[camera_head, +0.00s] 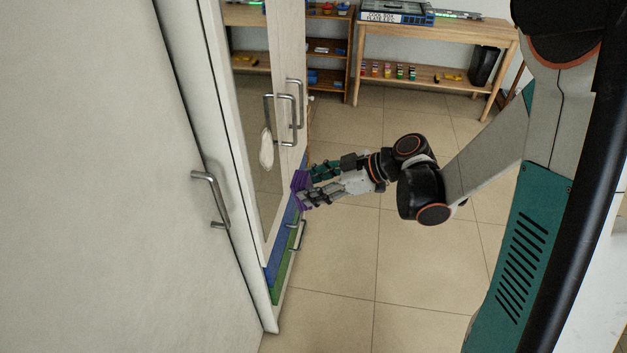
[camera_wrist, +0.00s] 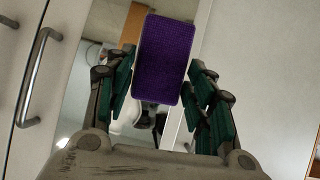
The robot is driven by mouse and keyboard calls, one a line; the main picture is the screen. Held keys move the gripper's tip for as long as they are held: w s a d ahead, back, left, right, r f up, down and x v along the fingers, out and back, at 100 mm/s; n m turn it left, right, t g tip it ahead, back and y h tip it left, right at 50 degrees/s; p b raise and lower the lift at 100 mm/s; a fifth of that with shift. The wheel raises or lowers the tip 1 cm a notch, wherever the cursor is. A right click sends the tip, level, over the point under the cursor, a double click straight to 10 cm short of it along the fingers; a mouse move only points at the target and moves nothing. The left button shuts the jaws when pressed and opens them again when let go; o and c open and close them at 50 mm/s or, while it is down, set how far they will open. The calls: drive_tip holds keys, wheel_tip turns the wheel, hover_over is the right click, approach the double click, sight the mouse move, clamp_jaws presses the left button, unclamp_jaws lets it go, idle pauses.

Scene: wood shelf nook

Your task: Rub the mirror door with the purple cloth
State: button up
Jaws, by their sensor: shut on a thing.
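The purple cloth (camera_head: 299,184) is a small pad-like block held between the fingers of my gripper (camera_head: 311,186). In the wrist view the cloth (camera_wrist: 163,58) fills the middle, with the fingers of my gripper (camera_wrist: 163,88) on both sides of it. The mirror door (camera_head: 247,100) is a tall narrow panel with a white frame, left of my gripper. In the wrist view its mirror strip (camera_wrist: 107,22) lies behind the cloth and shows reflections. The cloth is close to the door's face; I cannot tell whether it touches.
Bar handles (camera_head: 290,110) stand out from the doors above my gripper. A white closed door (camera_head: 130,200) fills the left. A wooden shelf table (camera_head: 430,50) stands at the back. Tiled floor (camera_head: 390,270) is clear.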

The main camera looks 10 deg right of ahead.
sight(304, 177)
wheel_tip(304, 177, up, 3)
drive_tip(key=shift+a+f+y+b, duration=0.15)
drive_tip(key=shift+y+b, duration=0.25)
drive_tip(key=shift+y, duration=0.6)
drive_tip(key=shift+w+a, duration=0.1)
drive_tip(key=shift+a, duration=0.05)
drive_tip(key=shift+w+a+p, duration=0.1)
drive_tip(key=shift+w+a, duration=0.25)
drive_tip(key=shift+a, duration=0.55)
drive_tip(key=shift+w+a+p, duration=0.1)
drive_tip(key=shift+w+a, duration=0.2)
drive_tip(key=shift+a, duration=0.55)
drive_tip(key=shift+w+a+p, duration=0.1)
drive_tip(key=shift+w+a, duration=0.25)
drive_tip(key=shift+a, duration=0.55)
drive_tip(key=shift+w+a, duration=0.3)
drive_tip(key=shift+a, duration=0.6)
